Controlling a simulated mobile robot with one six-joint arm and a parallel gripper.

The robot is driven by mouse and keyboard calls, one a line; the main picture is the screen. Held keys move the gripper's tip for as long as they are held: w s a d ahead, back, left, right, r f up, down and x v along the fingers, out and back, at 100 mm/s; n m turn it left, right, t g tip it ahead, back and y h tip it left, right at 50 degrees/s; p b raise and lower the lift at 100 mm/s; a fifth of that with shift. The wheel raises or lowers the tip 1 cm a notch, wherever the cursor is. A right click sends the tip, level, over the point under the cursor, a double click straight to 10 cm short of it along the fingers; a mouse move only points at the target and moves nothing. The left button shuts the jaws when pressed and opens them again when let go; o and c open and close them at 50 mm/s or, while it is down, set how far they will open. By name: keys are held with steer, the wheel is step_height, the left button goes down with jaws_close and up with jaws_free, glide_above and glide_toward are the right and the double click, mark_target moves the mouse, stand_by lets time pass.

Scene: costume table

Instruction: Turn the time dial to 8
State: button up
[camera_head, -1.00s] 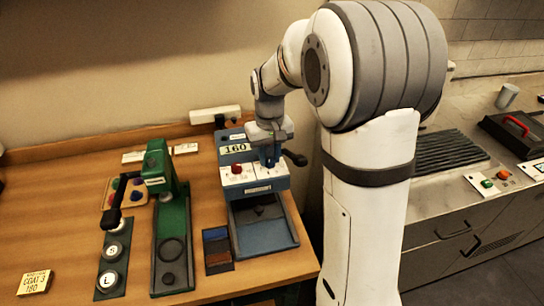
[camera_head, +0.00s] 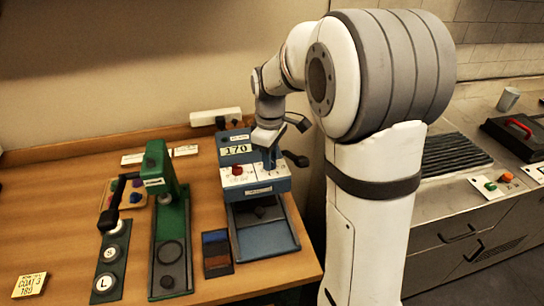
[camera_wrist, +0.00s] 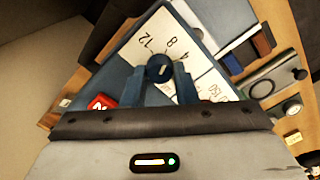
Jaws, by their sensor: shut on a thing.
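The blue machine (camera_head: 262,185) stands on the wooden table; its display (camera_head: 234,149) reads 170. Its white panel carries a red knob (camera_head: 237,170), also seen at lower left in the wrist view (camera_wrist: 100,102). In the wrist view, a dark blue round dial (camera_wrist: 159,68) has the numbers 12, 8 and 4 printed around it. My gripper (camera_wrist: 158,74) is shut on this dial, one finger on each side. The dial has a small pale mark, but I cannot tell which number it points to. In the head view my gripper (camera_head: 269,160) largely hides the dial.
A green press (camera_head: 170,220) and a panel with S and L buttons (camera_head: 109,262) stand to the left. A yellow card (camera_head: 30,286) lies at the front left. A dark lever (camera_head: 295,158) sticks out right of the machine.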

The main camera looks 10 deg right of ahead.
steer(key=shift+s+f+n, duration=0.2)
steer(key=shift+n, duration=0.2)
steer(key=o, duration=0.8)
steer(key=shift+d+r, duration=0.1)
steer(key=shift+d, duration=0.05)
steer(key=shift+o, duration=1)
steer(key=shift+w, duration=0.1)
steer(key=shift+r, duration=0.1)
steer(key=shift+r, duration=0.25)
step_height(320, 180, up, 7)
steer(key=shift+r+b, duration=0.15)
steer(key=shift+b, duration=0.25)
